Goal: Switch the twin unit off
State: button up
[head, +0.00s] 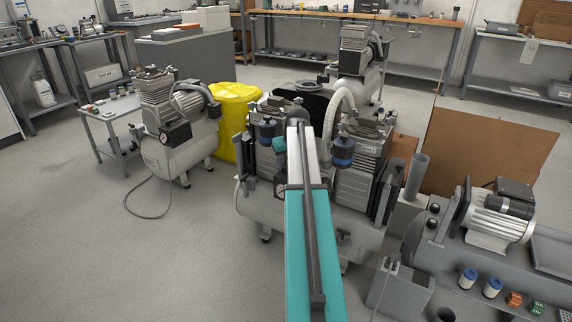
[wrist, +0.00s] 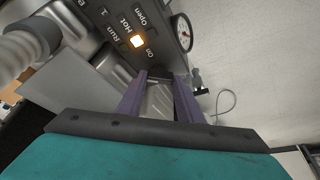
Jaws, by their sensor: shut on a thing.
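The twin unit (head: 362,178), a grey compressor with two motor heads on one tank, stands mid-picture in the head view, partly covered by my arm. In the wrist view its dark control panel (wrist: 108,22) shows tilted, with labels reading "Run", "Hot", "On" and "Open". An orange-white lamp (wrist: 137,41) is lit by the "Hot" label. My gripper (wrist: 160,78) has its two purple fingers at the panel's lower edge, shut on a small dark part there. The fingertips largely hide this part, and I cannot tell its position. The head view hides my gripper.
A round gauge (wrist: 182,32) sits beside the panel, and a ribbed hose (wrist: 22,48) is close at left. Another compressor (head: 180,130) and a yellow bin (head: 233,112) stand left of the twin unit. A motor unit (head: 497,215) is at right.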

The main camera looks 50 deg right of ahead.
jog(key=shift+r+n+p, duration=0.2)
jog(key=shift+n+p, duration=0.4)
jog(key=shift+p, duration=0.35)
jog(key=shift+y+p, duration=0.3)
jog(key=shift+p, duration=0.05)
jog(key=n+y+p, duration=0.1)
jog(key=n+p, duration=0.2)
jog(key=p, duration=0.1)
jog(key=shift+d+t, duration=0.2)
jog(key=shift+t, duration=0.1)
jog(key=shift+d+f+n+y+p, duration=0.1)
jog(key=shift+n+y+p, duration=0.6)
jog(key=shift+n+p, duration=0.75)
jog(key=shift+n, duration=0.25)
jog(key=o, duration=1.1)
